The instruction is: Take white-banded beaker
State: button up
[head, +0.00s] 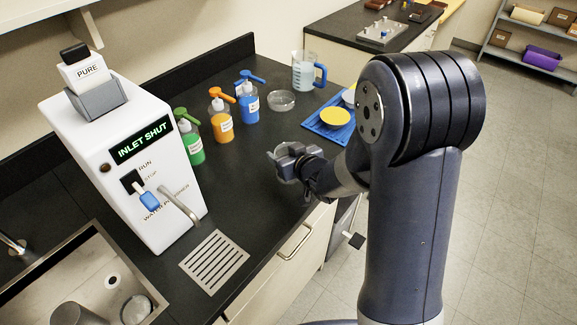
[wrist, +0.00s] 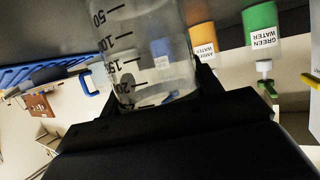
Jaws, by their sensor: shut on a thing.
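My gripper (head: 292,160) is shut on a clear glass beaker (wrist: 150,45) with black graduation marks, above the front part of the dark counter. In the wrist view the beaker fills the upper middle, between the fingers of my gripper (wrist: 152,100). In the head view the beaker is mostly hidden behind my gripper, with only a little clear glass showing. I cannot make out a white band on the part of the beaker that shows.
A white water purifier (head: 125,165) reading INLET SHUT stands at left, above a drain grate (head: 214,262) and beside a sink. Green (head: 190,145), orange (head: 221,122) and blue (head: 248,103) bottles, a glass dish (head: 282,101), a blue-handled jug (head: 303,72) and a blue tray (head: 318,127) stand behind.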

jog(key=c, duration=0.3)
jog(key=shift+r, duration=0.1)
notch_tip(320, 180, up, 10)
jog(key=p, duration=0.1)
jog(key=shift+p, duration=0.35)
jog(key=o, duration=0.4)
jog(key=shift+c, duration=0.2)
jog(key=c, duration=0.7)
